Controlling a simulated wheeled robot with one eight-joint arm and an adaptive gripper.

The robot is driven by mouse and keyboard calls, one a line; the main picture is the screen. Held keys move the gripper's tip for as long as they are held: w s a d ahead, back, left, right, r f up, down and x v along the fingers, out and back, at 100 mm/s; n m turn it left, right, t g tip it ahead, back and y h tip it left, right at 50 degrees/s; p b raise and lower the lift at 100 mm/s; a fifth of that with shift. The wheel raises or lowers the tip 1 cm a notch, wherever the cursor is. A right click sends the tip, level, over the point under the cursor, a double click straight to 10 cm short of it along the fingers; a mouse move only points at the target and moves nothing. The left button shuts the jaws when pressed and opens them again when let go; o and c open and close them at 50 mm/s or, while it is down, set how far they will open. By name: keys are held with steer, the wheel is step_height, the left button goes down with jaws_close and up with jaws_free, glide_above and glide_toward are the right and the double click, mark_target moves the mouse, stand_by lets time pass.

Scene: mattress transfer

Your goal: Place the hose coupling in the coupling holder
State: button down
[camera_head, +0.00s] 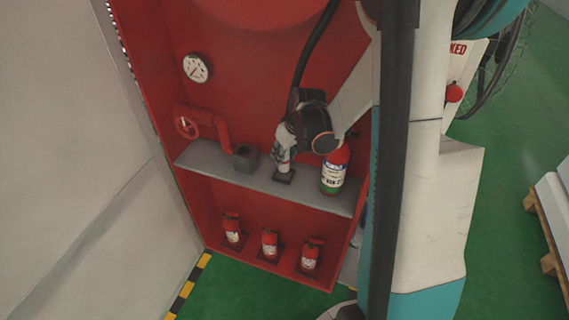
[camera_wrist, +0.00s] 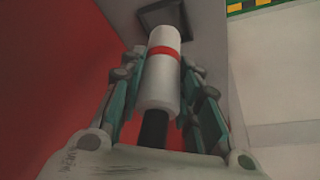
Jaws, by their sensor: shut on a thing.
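The hose coupling (camera_wrist: 162,75) is a white cylinder with a red band, and a black part shows at its near end. My gripper (camera_wrist: 160,100) is shut on it, with a teal and grey finger on each side. In the head view my gripper (camera_head: 284,158) points down over the grey shelf. A dark square base (camera_head: 284,177) lies on the shelf right under it; it also shows at the coupling's far end in the wrist view (camera_wrist: 184,18). I cannot tell whether the coupling touches or sits in it. A dark open cup (camera_head: 245,158) stands to its left; which one is the coupling holder is unclear.
The grey shelf (camera_head: 220,166) crosses a red cabinet. A larger extinguisher (camera_head: 335,170) stands close right of my gripper. A red valve wheel with pipe (camera_head: 188,125) and a gauge (camera_head: 196,68) are left. Small extinguishers (camera_head: 270,243) stand below.

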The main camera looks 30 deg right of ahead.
mark_target(284, 161)
steer(key=shift+f+b, duration=0.55)
steer(key=shift+f, duration=1.15)
steer(key=shift+f, duration=0.1)
steer(key=c, duration=1.2)
jaws_free()
steer(key=p+v, duration=0.4)
steer(key=v, duration=0.8)
